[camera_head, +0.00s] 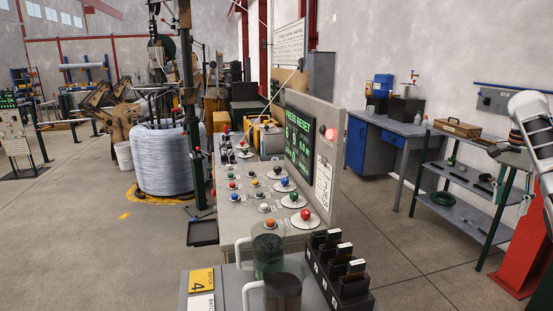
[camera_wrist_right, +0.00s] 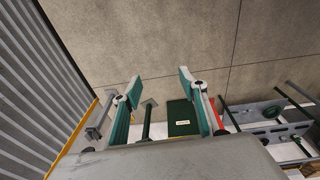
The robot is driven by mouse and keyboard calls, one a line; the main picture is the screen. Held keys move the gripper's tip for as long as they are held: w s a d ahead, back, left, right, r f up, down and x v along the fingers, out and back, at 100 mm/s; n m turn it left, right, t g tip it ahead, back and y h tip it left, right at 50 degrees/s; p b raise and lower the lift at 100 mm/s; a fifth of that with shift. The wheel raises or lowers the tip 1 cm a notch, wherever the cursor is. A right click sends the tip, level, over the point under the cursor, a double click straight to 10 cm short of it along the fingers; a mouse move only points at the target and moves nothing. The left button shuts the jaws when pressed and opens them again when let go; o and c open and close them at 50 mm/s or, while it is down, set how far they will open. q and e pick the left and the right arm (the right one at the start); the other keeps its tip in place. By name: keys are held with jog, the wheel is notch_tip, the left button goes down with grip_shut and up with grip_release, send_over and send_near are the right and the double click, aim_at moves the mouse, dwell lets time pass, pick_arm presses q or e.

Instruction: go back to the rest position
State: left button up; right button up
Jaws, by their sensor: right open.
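Bare concrete floor shows beyond the fingertips. My left gripper is not in view.
A control console (camera_head: 255,208) with coloured knobs and a green-lit screen stands in the middle. In front of it, a grey stand holds a green mug (camera_head: 267,250) and a black slotted rack (camera_head: 345,285). A wire coil (camera_head: 165,160) stands left.

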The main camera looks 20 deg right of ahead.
jog(key=w+d+f+n+t+h, duration=0.1)
jog(key=w+f+n+h, duration=0.2)
jog(key=f, duration=0.7)
jog(key=w+f+n+h, duration=0.2)
jog(key=f+n, duration=0.2)
jog(key=f, duration=0.6)
jog(key=s+a+f+n+t, duration=0.1)
jog(key=a+f+n+t, duration=0.2)
jog(key=a+f+n, duration=0.3)
jog(key=s+a+f+n+t, duration=0.15)
jog(key=a+f+n, duration=0.3)
jog(key=f, duration=0.45)
jog(key=s+a+f+n+t+y, duration=0.1)
jog(key=s+a+f+n+y, duration=0.15)
jog(key=s+a+n, duration=0.45)
jog(key=s+a+f+n+t+y, duration=0.2)
jog(key=s+a+f, duration=0.1)
jog(key=a, duration=0.8)
jog(key=s+a+f+n+t+y, duration=0.1)
jog(key=s+a+f+n+y, duration=0.15)
jog(key=s+a+n, duration=0.45)
jog(key=a+f+m+t+y, duration=0.1)
jog(key=a+f+m, duration=0.2)
jog(key=a+m, duration=0.8)
jog(key=a, duration=1.3)
jog(key=shift+a+f, duration=0.2)
jog(key=shift+a, duration=0.15)
